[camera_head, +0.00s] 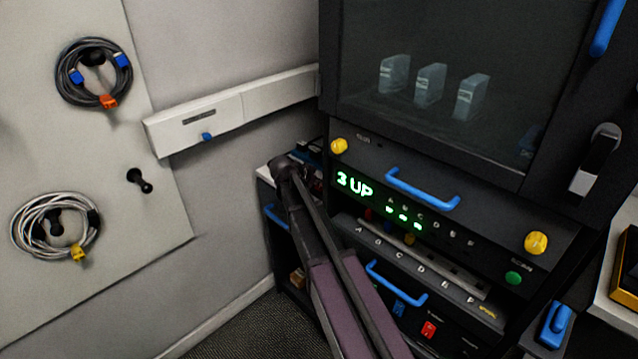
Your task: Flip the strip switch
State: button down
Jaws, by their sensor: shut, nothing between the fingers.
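A long white strip (262,103) is fixed to the wall at the left of the dark cabinet. It has a narrow dark slot and a small blue tab (207,136) at its lower edge, which looks like a switch. Whether the tab is set on or off cannot be told. A grey strip (378,236) with sockets over the letters A to F lies across the cabinet front; no switch on it can be made out. My folded arm rises from the bottom to a dark joint in front of the cabinet's left side. My gripper is not in view.
The cabinet (330,60) has a glass door, blue handles (422,189), yellow knobs (536,243) and a green "3 UP" display (354,186). Coiled cables (66,91) hang on a pale panel (110,225) at left. The space before the grey wall is clear.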

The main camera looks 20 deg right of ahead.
aim_at(317, 188)
jog(key=shift+r, duration=0.15)
jog(key=r+p, duration=0.3)
jog(key=p, duration=0.1)
jog(key=shift+s+a+r, duration=0.1)
jog(key=shift+a+r, duration=0.1)
jog(key=shift+r, duration=0.2)
jog(key=p+v, duration=0.6)
jog(key=v, duration=0.4)
jog(key=shift+a+f, duration=0.25)
jog(key=shift+f, duration=0.1)
jog(key=shift+s, duration=0.1)
jog(key=s+f+n+g+y, duration=0.1)
jog(key=s+n, duration=0.3)
jog(key=s, duration=0.4)
jog(key=s+a+f+n+g+y+p, duration=0.1)
jog(key=s+n+y, duration=0.3)
jog(key=s, duration=0.4)
jog(key=s+a+f+n+g+y+p, duration=0.1)
jog(key=s+f+n+g+y, duration=0.1)
jog(key=s, duration=0.5)
jog(key=shift+s+a+n+g+y, duration=0.2)
jog(key=shift+s+n+g+y, duration=0.15)
jog(key=shift+n+y, duration=0.6)
